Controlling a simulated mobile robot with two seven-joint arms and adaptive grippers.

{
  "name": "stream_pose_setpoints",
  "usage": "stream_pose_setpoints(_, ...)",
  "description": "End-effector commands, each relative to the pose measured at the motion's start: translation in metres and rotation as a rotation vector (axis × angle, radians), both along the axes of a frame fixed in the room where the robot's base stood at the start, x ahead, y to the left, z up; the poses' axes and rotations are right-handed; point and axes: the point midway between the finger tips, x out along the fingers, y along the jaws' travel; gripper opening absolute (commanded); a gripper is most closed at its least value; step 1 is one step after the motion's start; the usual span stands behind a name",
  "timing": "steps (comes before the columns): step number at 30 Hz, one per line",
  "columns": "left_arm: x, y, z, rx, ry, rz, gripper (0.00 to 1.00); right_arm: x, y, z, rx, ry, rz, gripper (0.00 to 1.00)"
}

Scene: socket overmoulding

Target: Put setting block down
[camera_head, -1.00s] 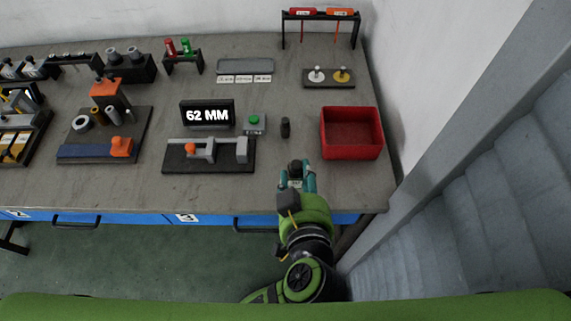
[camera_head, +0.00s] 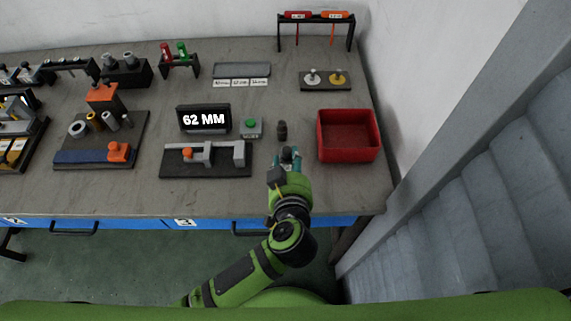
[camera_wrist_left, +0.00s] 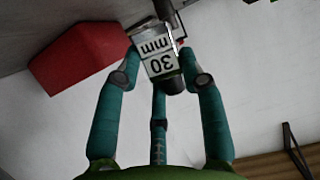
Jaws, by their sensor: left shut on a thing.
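In the head view the held block is small and mostly hidden by the fingers. The gripper is over the front part of the bench, just in front of a small dark cylinder (camera_head: 282,130). Whether the block touches the bench cannot be told. My right gripper is not in view.
A red bin (camera_head: 348,156) stands right of the gripper. The gauge fixture (camera_head: 206,172) with grey jaws lies left, below the "62 MM" display (camera_head: 204,119) and a green button (camera_head: 251,122). Bare bench (camera_head: 325,190) lies in front of the bin.

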Motion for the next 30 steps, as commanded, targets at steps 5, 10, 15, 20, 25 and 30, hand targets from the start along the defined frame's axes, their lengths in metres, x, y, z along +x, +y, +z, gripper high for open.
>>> stream_pose_setpoints(5, 0.021, 0.006, -0.012, 0.0, -0.004, -0.001, 0.0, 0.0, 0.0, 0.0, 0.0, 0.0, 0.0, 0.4)
stream_pose_setpoints(10, 0.024, 0.006, -0.027, 0.001, -0.001, -0.002, 0.0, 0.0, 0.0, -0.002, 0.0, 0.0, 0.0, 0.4)
stream_pose_setpoints(15, 0.024, 0.006, -0.042, 0.001, 0.0, -0.002, 0.0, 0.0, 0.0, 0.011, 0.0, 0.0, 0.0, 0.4)
stream_pose_setpoints(20, 0.023, 0.006, -0.049, -0.002, -0.002, -0.002, 0.0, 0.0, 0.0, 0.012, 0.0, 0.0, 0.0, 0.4)
stream_pose_setpoints(25, 0.023, 0.006, -0.05, -0.002, -0.002, -0.002, 0.0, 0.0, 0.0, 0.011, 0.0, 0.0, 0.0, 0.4)
stream_pose_setpoints(30, 0.023, 0.006, -0.054, -0.001, -0.001, -0.003, 0.0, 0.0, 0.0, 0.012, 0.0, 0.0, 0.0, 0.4)
